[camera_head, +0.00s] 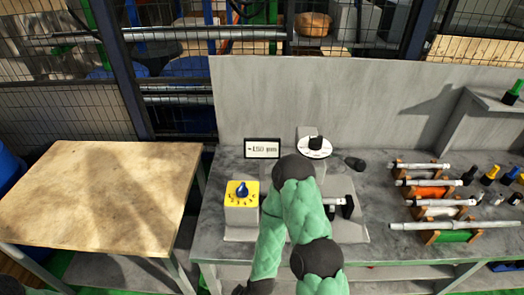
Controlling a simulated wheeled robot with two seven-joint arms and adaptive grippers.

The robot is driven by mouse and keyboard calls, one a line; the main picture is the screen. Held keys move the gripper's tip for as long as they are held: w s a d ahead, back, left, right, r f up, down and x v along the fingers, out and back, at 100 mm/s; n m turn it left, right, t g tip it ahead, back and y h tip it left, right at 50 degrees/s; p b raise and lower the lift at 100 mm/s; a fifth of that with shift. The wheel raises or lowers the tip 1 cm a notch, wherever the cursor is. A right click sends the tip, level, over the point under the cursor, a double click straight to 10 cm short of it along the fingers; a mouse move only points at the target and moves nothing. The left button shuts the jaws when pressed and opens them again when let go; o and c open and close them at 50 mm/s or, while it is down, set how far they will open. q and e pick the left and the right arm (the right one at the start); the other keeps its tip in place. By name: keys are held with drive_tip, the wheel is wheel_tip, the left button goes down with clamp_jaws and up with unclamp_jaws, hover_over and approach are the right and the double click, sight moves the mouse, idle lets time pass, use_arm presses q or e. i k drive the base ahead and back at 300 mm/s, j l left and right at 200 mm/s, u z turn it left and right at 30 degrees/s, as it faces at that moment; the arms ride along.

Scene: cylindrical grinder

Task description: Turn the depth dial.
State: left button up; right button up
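The dial (314,152) is a white disc with marks and a black knob, at the back of the grey workbench by the upright panel. A small white display (262,148) left of it appears to read "-1.50 mm". One of my green and black arms is folded in front of the dial and hides the middle of the machine. The bend of this arm is just below the dial, with a small gap in the picture. The arm's dark far end runs to the bottom edge. Neither gripper can be made out, and nothing is seen touching the dial.
A yellow-topped box (241,214) with a blue knob stands left of my arm. Metal shafts on coloured holders (432,190) and several small bottles fill the right side. A dark cylinder (355,163) lies right of the dial. A bare wooden table (95,195) stands at the left.

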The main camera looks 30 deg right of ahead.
sight(315, 142)
drive_tip(key=z, duration=1.5)
